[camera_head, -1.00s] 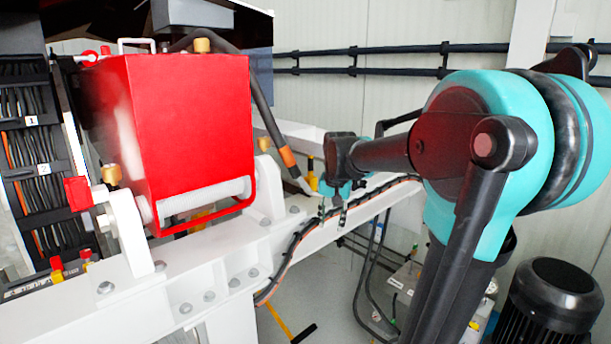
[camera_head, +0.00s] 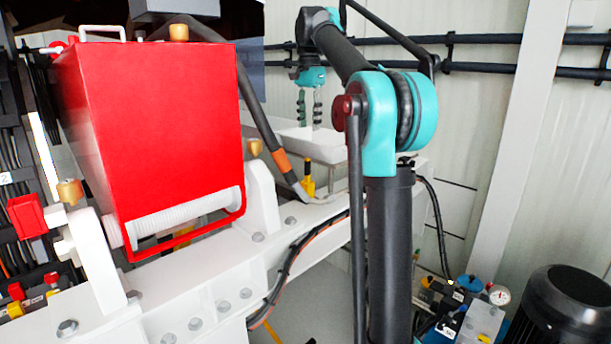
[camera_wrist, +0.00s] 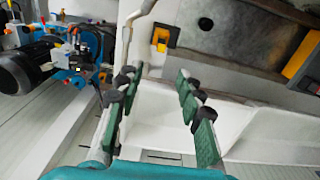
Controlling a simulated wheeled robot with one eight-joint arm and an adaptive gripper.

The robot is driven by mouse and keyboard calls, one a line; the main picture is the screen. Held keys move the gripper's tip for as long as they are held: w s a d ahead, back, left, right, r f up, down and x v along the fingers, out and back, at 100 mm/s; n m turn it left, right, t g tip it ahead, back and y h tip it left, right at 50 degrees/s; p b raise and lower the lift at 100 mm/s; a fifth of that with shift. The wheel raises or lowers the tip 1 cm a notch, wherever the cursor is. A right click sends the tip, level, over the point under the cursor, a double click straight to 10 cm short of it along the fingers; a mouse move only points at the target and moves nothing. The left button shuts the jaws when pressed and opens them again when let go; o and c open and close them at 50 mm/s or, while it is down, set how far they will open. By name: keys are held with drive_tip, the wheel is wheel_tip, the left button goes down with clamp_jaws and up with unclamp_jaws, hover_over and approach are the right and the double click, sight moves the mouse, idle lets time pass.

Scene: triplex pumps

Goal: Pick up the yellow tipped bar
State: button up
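A thin yellow bar (camera_head: 272,332) shows on the floor at the bottom edge of the head view, partly cut off; I cannot tell whether it is the yellow tipped bar. A dark bar or hose with an orange band (camera_head: 281,162) runs down beside the red box. My gripper (camera_head: 309,118) is up behind the white beam, pointing down and well away from the floor piece. In the wrist view my gripper (camera_wrist: 158,85) is open, with nothing between its green-padded fingers.
The red box (camera_head: 165,130) stands on the white beam (camera_head: 210,285) at left. A small yellow part (camera_head: 308,187) stands on the beam and a yellow-black part (camera_wrist: 160,38) shows in the wrist view. A black motor (camera_head: 565,305) and gauge (camera_head: 499,295) are at lower right.

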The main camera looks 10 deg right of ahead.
hover_over(307, 172)
drive_tip(key=w, duration=0.1)
drive_tip(key=f, duration=1.1)
drive_tip(key=shift+w+d+f, duration=0.15)
drive_tip(key=shift+d+f, duration=0.05)
drive_tip(key=shift+d, duration=0.15)
drive_tip(key=shift+s+a+f, duration=0.1)
drive_tip(key=shift+f, duration=1.3)
drive_tip(key=shift+s+a+f, duration=0.1)
drive_tip(key=shift+f, duration=1.25)
clamp_jaws()
